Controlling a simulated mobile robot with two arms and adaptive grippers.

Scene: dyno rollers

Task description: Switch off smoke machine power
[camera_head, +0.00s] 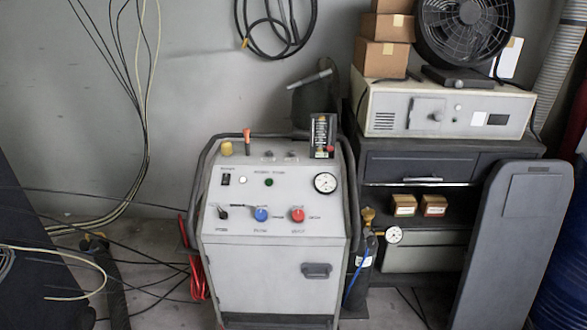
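The smoke machine (275,265) is a light grey cabinet with a sloped control panel, standing upright on the floor in the middle of the view. A small black rocker switch (226,180) sits at the panel's upper left, under a label too small to read surely. I cannot tell which way it is set. Beside it are a white button or lamp (242,180) and a green one (269,182). Below are a black knob (223,212), a blue knob (261,214) and a red knob (298,215). A round gauge (325,182) is at the right. Neither of my grippers is in view.
Loose cables (150,265) cross the floor at left. A gas bottle (362,270) stands against the machine's right side. A dark cabinet (400,167) at right bears a beige device (390,105), boxes (380,58) and a fan (464,25). A grey panel (500,250) stands in front.

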